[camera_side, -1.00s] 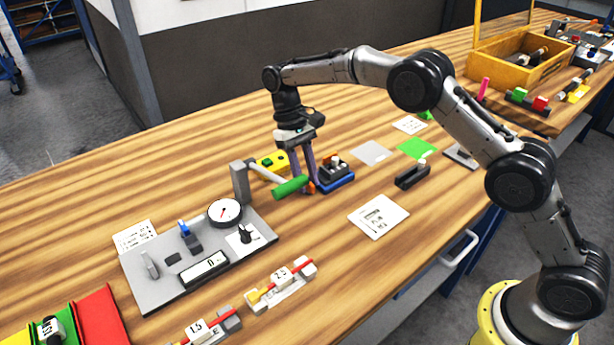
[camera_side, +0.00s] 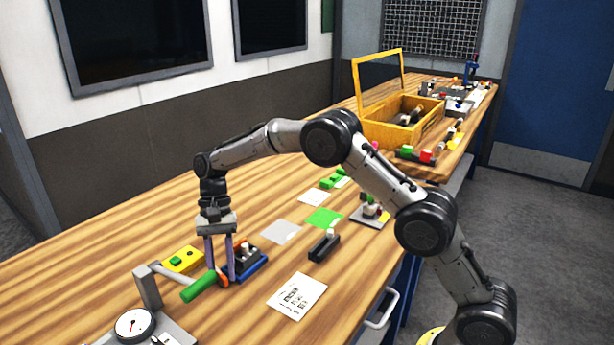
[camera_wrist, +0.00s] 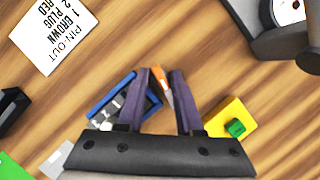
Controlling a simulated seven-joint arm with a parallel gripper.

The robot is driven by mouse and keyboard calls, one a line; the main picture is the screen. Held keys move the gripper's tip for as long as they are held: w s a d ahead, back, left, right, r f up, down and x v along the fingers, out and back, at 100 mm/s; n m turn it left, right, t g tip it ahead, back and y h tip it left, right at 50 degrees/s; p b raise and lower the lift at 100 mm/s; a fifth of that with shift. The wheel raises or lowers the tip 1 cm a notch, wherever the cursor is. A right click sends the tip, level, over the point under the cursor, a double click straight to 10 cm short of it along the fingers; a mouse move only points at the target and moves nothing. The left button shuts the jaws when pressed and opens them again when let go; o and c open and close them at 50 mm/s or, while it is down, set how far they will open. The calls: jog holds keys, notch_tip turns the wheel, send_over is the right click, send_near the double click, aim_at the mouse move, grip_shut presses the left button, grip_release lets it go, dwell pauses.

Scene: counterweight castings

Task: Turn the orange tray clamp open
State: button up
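The orange tray clamp (camera_side: 224,280) is a small orange piece at the near left edge of the blue tray (camera_side: 262,271). The wrist view shows the clamp (camera_wrist: 160,73) as a narrow orange lever between my fingertips, beside the blue-rimmed tray (camera_wrist: 97,106) with its dark and grey contents. My gripper (camera_side: 222,272) points down over the clamp. In the wrist view my gripper (camera_wrist: 161,76) has its two purple fingers apart, one on each side of the orange lever. I cannot see firm contact. The fingers hide part of the tray and clamp.
A green handle (camera_side: 199,286) on a grey lever stands close left of my fingers. A yellow block with a green button (camera_side: 183,260) is behind. A printed card (camera_side: 297,296) and black block (camera_side: 324,246) lie to the right. Bare wood lies between.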

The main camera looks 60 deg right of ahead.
jog(key=m, duration=0.2)
jog(key=m+t, duration=0.1)
jog(key=m, duration=0.1)
jog(key=shift+s+d+m+t+y, duration=0.2)
jog(key=shift+m+t+y, duration=0.1)
jog(key=shift+m+y, duration=0.1)
jog(key=m, duration=0.2)
jog(key=m+t, duration=0.1)
jog(key=m, duration=0.1)
jog(key=shift+s+a+t, duration=0.1)
jog(key=shift+t, duration=0.2)
jog(key=s+d+r+t, duration=0.1)
jog(key=d+r, duration=0.1)
jog(key=r, duration=0.7)
jog(key=s+d+r, duration=0.1)
jog(key=d+r, duration=0.2)
jog(key=r, duration=0.6)
jog(key=s+r+n+t+h, duration=0.1)
jog(key=s+r+n, duration=0.3)
jog(key=s, duration=1.1)
jog(key=shift+s+d+r+n+t, duration=0.3)
jog(key=shift+r+t, duration=0.5)
jog(key=shift+r, duration=0.75)
